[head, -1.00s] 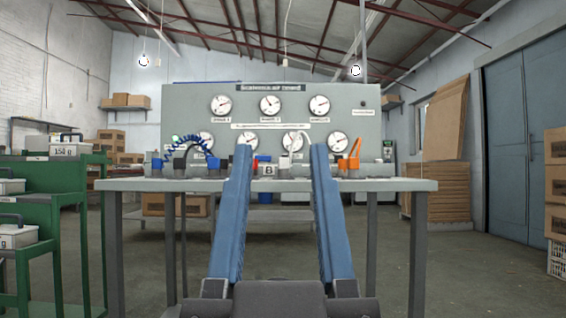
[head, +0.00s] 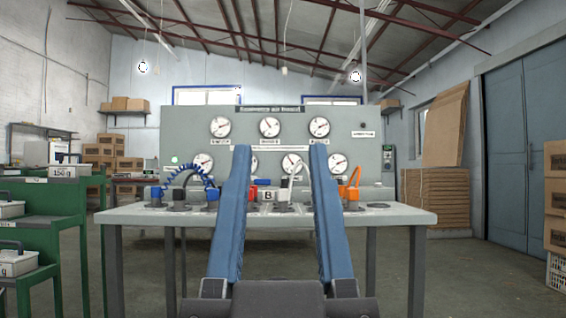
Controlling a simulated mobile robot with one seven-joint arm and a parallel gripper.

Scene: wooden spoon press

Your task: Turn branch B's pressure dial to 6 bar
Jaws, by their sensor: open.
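A grey gauge panel (head: 350,118) stands behind the table, with round white dials in two rows. The upper row shows a left dial (head: 221,127), a middle dial (head: 270,127) and a right dial (head: 319,127); the labels under them and the readings are too small to read. In the lower row a left dial (head: 204,162) and a right dial (head: 338,162) are clear, and two between them are partly covered. A plate marked B (head: 268,196) sits on the table among small fittings. My gripper (head: 280,150) is open, its two blue fingers apart in front of the table, holding nothing.
The grey table (head: 400,216) bears a blue coiled hose (head: 190,172), a white hose (head: 294,171) and an orange fitting (head: 352,186). A green shelf cart (head: 60,187) with boxes stands at the left.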

